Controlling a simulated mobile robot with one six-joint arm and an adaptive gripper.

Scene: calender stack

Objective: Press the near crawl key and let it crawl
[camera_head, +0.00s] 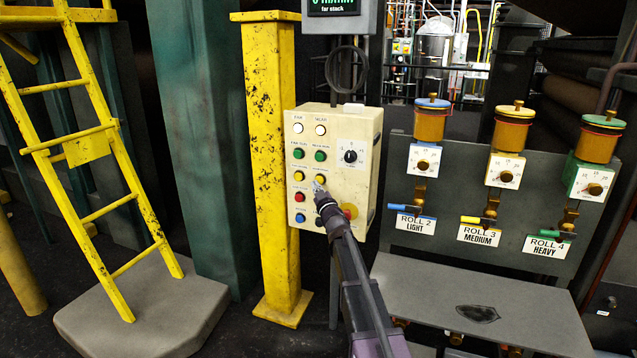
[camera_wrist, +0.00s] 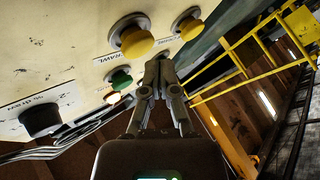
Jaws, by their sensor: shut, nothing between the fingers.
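The cream control box (camera_head: 338,170) has two columns of coloured keys, with a yellow key (camera_head: 298,176) in the left column. In the head view my gripper (camera_head: 319,184) is in front of the right column at the yellow row and hides the near crawl key there. In the wrist view the near crawl key (camera_wrist: 135,40) is a yellow mushroom button in a metal collar, beside a partly hidden CRAWL label. The other yellow key (camera_wrist: 188,27) is to its right. My fingers are shut and empty, with their tips below and between the two yellow keys. I cannot tell whether they touch anything.
Green keys (camera_head: 320,155) are above the yellow row, and red (camera_head: 299,197) and blue (camera_head: 300,218) keys are below. A dial (camera_head: 350,156) and a red stop button on yellow are at the right. A yellow post (camera_head: 268,150) stands left of the box.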

